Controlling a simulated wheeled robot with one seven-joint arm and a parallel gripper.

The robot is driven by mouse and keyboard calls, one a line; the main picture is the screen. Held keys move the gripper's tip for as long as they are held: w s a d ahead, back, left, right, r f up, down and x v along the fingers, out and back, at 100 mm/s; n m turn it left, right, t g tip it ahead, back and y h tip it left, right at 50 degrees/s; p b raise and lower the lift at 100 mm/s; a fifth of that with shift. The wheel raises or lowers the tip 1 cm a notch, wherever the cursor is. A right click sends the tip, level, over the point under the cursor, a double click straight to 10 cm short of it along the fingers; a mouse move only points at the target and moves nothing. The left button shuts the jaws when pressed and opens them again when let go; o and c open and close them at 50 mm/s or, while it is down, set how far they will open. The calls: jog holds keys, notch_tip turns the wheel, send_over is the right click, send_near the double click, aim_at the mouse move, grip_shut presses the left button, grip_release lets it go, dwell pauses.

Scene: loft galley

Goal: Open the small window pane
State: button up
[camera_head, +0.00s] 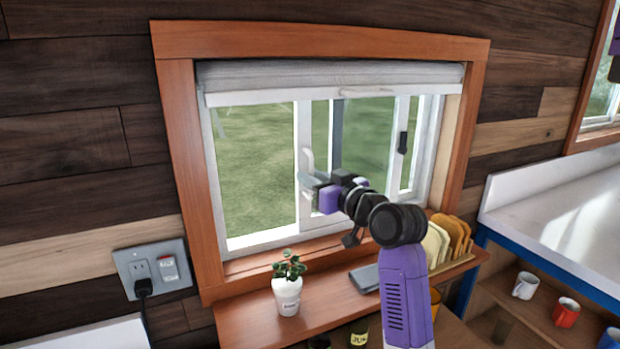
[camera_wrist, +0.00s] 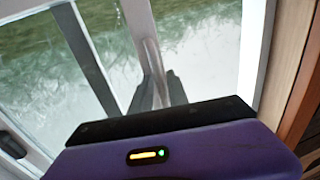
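The window (camera_head: 303,110) has white frames and upright bars, with clear glass and grass outside. A pale upright handle (camera_head: 308,160) stands on the middle upright bar. My gripper (camera_head: 308,184) is at this handle, pointing toward the window. In the wrist view, the handle (camera_wrist: 152,58) runs down between the dark fingertips of my gripper (camera_wrist: 158,92). The fingers are close to it on both sides; whether they press on it is not clear. A black latch (camera_head: 403,143) sits on the right upright bar. My arm hides part of the lower right window.
A rolled blind (camera_head: 330,75) covers the top of the window. On the wooden shelf (camera_head: 330,300) below stand a potted plant (camera_head: 288,290), a dark flat item (camera_head: 365,278) and a rack of yellowish boards (camera_head: 440,243). A white counter (camera_head: 560,205) and mugs (camera_head: 565,312) are at right.

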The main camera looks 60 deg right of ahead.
jog(key=shift+o, duration=0.6)
jog(key=b+v, duration=0.1)
jog(key=v, duration=0.6)
jog(key=shift+s+b, duration=0.3)
jog(key=shift+s, duration=0.1)
jog(key=shift+a+r, duration=0.1)
jog(key=shift+a, duration=0.05)
